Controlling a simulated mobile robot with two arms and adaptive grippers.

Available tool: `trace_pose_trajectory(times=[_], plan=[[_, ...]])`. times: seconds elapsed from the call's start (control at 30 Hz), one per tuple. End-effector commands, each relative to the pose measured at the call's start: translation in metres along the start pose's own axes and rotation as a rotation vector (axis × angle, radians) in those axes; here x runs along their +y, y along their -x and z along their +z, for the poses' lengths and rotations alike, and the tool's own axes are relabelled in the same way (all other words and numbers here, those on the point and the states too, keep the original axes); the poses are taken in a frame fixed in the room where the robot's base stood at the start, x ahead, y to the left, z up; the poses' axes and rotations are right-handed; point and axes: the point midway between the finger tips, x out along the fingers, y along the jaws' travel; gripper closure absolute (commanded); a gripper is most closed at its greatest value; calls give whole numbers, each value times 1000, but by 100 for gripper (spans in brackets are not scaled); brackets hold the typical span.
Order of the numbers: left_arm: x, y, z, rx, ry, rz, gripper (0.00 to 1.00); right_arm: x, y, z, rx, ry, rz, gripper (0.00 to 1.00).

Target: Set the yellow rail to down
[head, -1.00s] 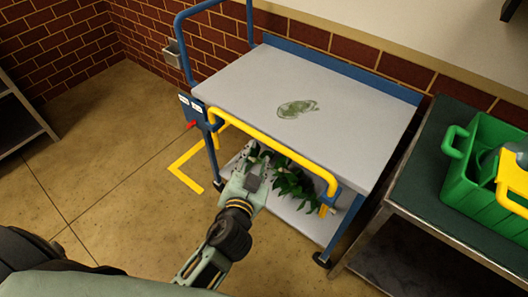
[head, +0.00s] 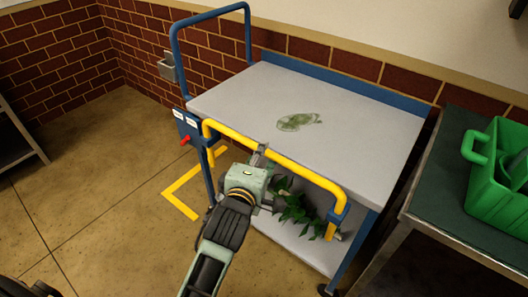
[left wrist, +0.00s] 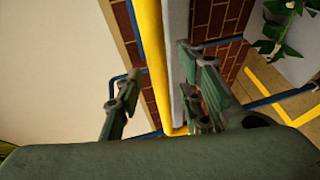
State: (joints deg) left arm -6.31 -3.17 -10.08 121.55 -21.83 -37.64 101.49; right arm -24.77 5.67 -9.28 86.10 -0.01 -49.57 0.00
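The yellow rail (head: 290,163) runs along the front of the blue-framed cart (head: 350,78), its bar near the height of the grey top's front edge. Its ends bend down toward the front legs. My left gripper (head: 261,155) is at the middle of the bar, coming from the front. In the left wrist view, the yellow rail (left wrist: 152,50) passes between the separated fingers of my left gripper (left wrist: 157,75). The fingers look open around it, with gaps on both sides. My right gripper is not in view.
A box with a red knob (head: 185,141) is on the cart's left side. Leafy stems (head: 295,208) lie on the lower shelf, and a green patch (head: 298,122) marks the top. A green crate (head: 500,185) stands on a table at right. Floor at left is clear.

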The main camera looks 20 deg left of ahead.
Motion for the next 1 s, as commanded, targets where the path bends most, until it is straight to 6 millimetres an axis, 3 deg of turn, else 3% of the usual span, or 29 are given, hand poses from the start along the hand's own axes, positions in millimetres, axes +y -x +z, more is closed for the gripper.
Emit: trace_pose_trajectory(times=[0.2,0.57,0.9,1.0], plan=[[0,-26,0,0,-4,0,65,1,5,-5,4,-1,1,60],[0,-30,0,0,-2,0,66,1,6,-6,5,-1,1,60],[0,-30,0,0,-3,0,96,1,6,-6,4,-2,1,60],[0,-30,0,0,-3,0,100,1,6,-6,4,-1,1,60]])
